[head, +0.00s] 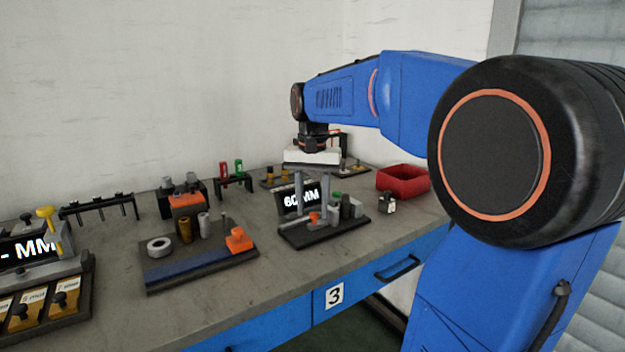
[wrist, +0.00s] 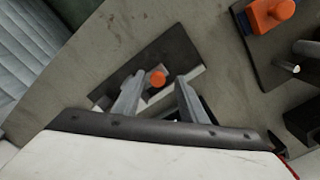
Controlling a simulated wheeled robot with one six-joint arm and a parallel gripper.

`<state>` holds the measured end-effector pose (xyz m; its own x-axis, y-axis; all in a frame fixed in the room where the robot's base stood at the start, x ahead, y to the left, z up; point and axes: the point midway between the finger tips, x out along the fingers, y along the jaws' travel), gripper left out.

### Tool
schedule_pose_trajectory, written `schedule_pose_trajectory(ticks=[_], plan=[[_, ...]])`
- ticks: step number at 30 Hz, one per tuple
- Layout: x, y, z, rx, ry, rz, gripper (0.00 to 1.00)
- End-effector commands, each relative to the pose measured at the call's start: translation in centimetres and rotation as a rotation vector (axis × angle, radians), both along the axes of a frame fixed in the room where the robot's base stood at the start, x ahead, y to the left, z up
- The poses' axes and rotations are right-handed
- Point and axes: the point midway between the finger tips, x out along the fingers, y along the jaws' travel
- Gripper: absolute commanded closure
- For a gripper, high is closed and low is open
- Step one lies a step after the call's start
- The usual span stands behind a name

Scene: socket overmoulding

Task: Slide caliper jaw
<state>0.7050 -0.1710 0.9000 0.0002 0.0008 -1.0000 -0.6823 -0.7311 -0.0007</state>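The caliper station has a dark base (head: 328,236), a "60 MM" display (head: 292,201) and pale grey blocks. I take the small orange-topped piece (head: 314,217) on it to be the sliding jaw's knob. In the wrist view the orange knob (wrist: 158,78) shows between my finger tips, above a light grey part and the dark base (wrist: 178,52). My gripper (head: 311,206) points down over the station; its two grey fingers are apart, with nothing held between them. In the wrist view my gripper (wrist: 159,82) is also open. Whether the fingers touch the knob, I cannot tell.
A red bin (head: 403,179) is to the right. A board with an orange block (head: 239,239), a ring and several cylinders lies to the left. Bare bench separates that board from the station.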

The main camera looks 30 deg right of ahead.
Motion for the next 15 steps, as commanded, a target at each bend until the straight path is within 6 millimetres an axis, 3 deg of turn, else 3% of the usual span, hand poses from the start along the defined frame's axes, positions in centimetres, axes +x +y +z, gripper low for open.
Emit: schedule_pose_trajectory(ticks=[15], plan=[[0.1, 0.0, 9.5, 0.000, -0.003, 0.000, 0.61]])
